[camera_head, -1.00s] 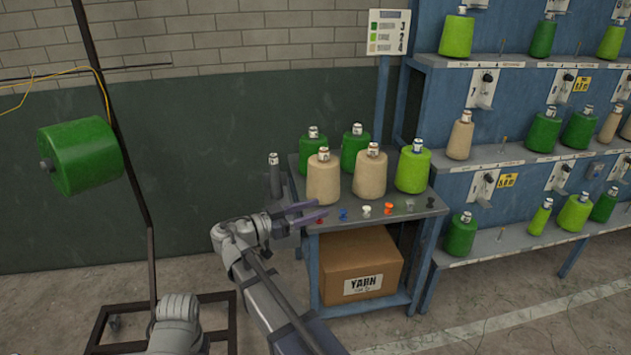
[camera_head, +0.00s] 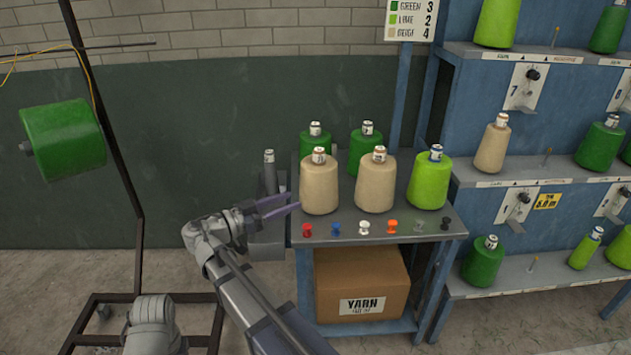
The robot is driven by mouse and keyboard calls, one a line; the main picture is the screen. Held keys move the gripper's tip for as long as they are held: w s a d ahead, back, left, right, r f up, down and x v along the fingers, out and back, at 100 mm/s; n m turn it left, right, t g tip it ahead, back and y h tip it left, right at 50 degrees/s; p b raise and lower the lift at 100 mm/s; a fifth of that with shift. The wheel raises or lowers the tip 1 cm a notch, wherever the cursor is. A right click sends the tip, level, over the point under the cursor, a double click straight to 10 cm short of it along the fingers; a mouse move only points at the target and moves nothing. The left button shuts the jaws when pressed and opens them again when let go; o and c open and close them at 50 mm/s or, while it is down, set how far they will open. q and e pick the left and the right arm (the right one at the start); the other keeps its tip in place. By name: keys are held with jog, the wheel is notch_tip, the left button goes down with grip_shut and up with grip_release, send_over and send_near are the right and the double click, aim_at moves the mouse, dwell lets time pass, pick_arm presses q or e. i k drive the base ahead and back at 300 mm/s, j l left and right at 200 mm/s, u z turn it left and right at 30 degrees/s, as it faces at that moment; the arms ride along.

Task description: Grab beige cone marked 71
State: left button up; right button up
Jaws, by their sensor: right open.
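Two beige cones stand upright on the small table (camera_head: 440,226): a left one (camera_head: 319,190) and a right one (camera_head: 376,188). Each has a small label on its top tip, and the numbers are too small to read, so I cannot tell which is 71. My right gripper (camera_head: 292,203) is open and empty, its purple fingers pointing right at the table's left edge. It is just left of the left beige cone and apart from it. My left gripper is not in view.
Green cones (camera_head: 365,146) stand behind the beige ones, and a lime cone (camera_head: 430,182) is at their right. Several small coloured pegs (camera_head: 336,228) line the table's front. A yarn box (camera_head: 360,285) sits below. A blue shelf rack (camera_head: 475,110) stands right; a green roll (camera_head: 62,138) hangs left.

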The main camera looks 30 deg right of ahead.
aim_at(318, 192)
jog(key=i+l, duration=0.2)
jog(key=l, duration=0.15)
jog(key=i+l, duration=0.2)
jog(key=l, duration=0.2)
jog(key=i+l+u, duration=0.1)
jog(key=l, duration=0.25)
jog(key=i, duration=0.1)
